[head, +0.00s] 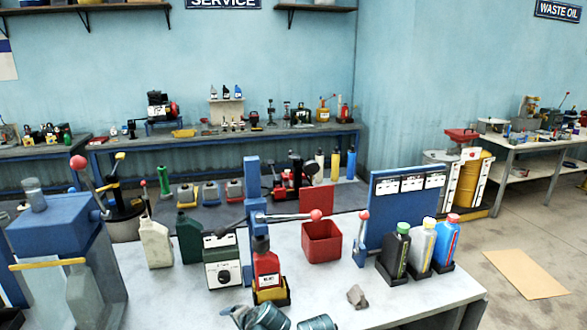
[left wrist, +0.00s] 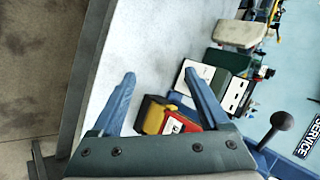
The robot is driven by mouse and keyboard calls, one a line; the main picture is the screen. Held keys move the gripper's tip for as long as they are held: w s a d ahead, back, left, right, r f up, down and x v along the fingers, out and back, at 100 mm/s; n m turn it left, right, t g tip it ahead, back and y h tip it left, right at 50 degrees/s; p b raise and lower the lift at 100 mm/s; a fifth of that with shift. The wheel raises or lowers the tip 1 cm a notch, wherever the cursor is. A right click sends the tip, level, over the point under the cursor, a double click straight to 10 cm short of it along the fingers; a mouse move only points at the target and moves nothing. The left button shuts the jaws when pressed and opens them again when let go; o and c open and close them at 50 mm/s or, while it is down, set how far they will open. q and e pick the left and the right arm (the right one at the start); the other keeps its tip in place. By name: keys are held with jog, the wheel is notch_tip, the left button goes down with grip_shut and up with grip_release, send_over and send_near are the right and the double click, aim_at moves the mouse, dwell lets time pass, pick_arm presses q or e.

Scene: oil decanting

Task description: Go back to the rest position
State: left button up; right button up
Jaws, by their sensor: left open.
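My left gripper (left wrist: 160,76) is open in the left wrist view, its two blue fingers apart over the pale tabletop with nothing between the tips. My right gripper is not in view.
The table front (head: 395,305) has some free room.

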pick_arm(q)
jog(key=s+d+f+n+g+h, duration=0.2)
jog(key=s+d+f+g, duration=0.1)
jog(key=s+d, duration=0.2)
jog(key=s+d+f+n+g+h, duration=0.2)
jog(key=s+d, duration=0.4)
jog(key=s, duration=0.3)
jog(key=shift+s+f+g+h, duration=0.25)
jog(key=shift+f+g+h, duration=0.45)
jog(key=shift+f+g, duration=0.2)
